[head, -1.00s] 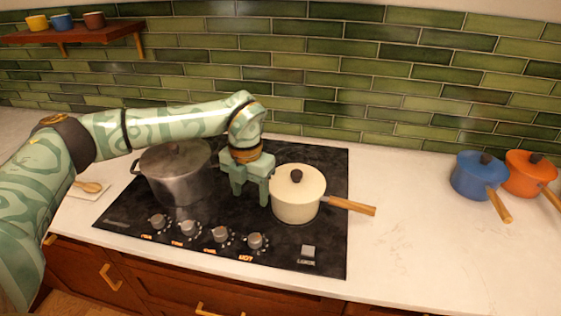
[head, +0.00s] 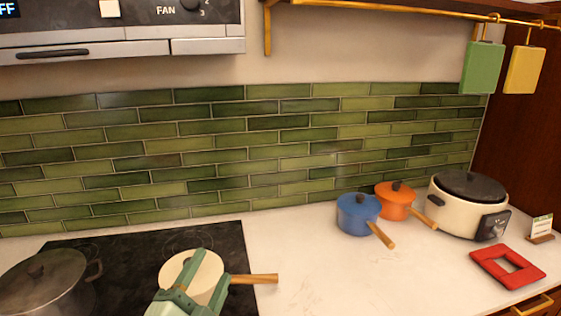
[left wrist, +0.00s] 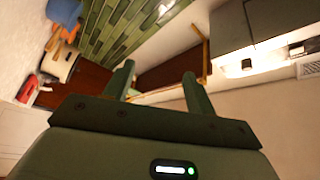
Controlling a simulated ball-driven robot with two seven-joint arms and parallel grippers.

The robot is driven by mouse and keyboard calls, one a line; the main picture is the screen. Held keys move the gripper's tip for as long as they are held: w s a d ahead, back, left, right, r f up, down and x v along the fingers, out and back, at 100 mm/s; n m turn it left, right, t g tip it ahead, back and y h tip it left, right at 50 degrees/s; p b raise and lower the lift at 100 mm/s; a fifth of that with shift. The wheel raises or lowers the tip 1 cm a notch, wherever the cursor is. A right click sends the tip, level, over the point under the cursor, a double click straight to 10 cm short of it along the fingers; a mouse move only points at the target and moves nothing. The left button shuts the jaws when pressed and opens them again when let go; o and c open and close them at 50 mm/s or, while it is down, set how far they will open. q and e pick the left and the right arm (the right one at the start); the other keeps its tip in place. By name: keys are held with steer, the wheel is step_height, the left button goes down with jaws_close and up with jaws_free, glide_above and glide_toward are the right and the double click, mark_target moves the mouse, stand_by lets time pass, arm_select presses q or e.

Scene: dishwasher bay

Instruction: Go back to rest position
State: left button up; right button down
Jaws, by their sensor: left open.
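My left gripper (head: 211,268) is at the bottom of the head view, in front of the cream saucepan (head: 176,268) and hiding part of it. In the left wrist view its two fingers stand apart with nothing between them (left wrist: 156,78). The cream saucepan sits at the right side of the black cooktop (head: 130,246), its wooden handle pointing right. I cannot tell from the head view how far the gripper is from the saucepan. My right gripper is not in view.
A grey pot (head: 42,285) stands on the cooktop at left. A blue saucepan (head: 357,214), an orange saucepan (head: 394,203), a white cooker (head: 462,207) and a red frame-shaped item (head: 492,262) are on the right counter. The counter between cooktop and blue saucepan is clear.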

arm_select(q)
steer(key=s+a+f+n+g+y, duration=0.7)
steer(key=a+f+y, duration=0.1)
steer(key=a+f, duration=0.45)
steer(key=s+a+f+n+g+y, duration=0.1)
steer(key=s+a+f+g, duration=0.25)
steer(key=s, duration=0.25)
steer(key=s+a+f+g+y, duration=0.1)
steer(key=s+a+f+g, duration=0.15)
steer(key=s+f, duration=0.3)
steer(key=s+d+f+g+h+b, duration=0.1)
steer(key=s+d+f+g+h, duration=0.15)
steer(key=f, duration=1.15)
steer(key=s+d+f+g+h+b, duration=0.1)
steer(key=s+d+f, duration=0.15)
steer(key=f, duration=1.15)
steer(key=s+f+n+g+h+b, duration=0.1)
steer(key=s+f+n+g+b, duration=0.1)
steer(key=s+f, duration=1.4)
steer(key=s+n, duration=0.1)
steer(key=s, duration=0.1)
steer(key=shift+s+d+f, duration=0.2)
steer(key=shift+s+d, duration=0.05)
steer(key=shift+s, duration=0.15)
